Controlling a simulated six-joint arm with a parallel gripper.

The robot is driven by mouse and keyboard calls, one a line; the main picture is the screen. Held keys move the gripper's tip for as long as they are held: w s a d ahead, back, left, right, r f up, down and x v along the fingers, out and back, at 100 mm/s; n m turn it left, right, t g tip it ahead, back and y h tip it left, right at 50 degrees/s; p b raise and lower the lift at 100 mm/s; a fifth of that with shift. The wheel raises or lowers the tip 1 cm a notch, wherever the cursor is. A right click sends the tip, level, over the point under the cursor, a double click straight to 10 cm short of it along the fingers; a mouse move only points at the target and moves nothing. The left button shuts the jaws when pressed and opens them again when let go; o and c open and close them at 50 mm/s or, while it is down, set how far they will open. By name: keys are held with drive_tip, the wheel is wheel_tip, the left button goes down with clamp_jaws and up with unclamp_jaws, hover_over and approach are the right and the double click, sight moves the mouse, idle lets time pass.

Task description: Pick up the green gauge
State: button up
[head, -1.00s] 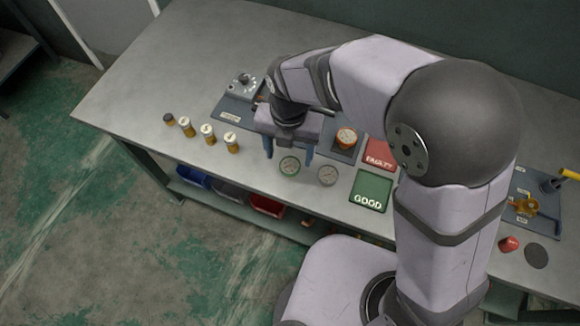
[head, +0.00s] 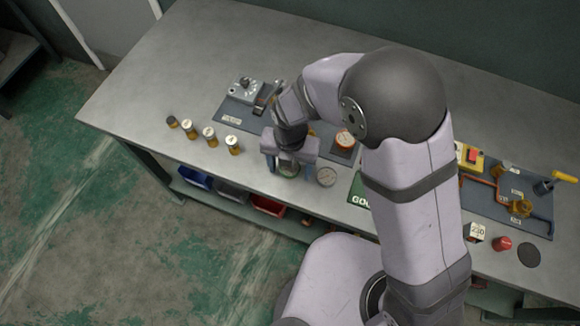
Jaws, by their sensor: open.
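The green gauge (head: 287,170) lies near the front edge of the table, a round dial with a green rim. Its upper part is hidden by my gripper. My gripper (head: 290,167) is open and points down over the gauge, with one blue finger at its left and the other at its right. I cannot tell whether the fingers touch the gauge or how far above the table they are.
A grey gauge (head: 326,176) lies close on the right. An orange gauge (head: 345,140) sits on a dark pad behind. The green GOOD mat (head: 358,190) is partly hidden by my arm. The front table edge is near.

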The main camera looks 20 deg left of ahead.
drive_tip(key=shift+f, duration=0.2)
drive_tip(key=c, duration=1.1)
drive_tip(key=shift+r, duration=0.1)
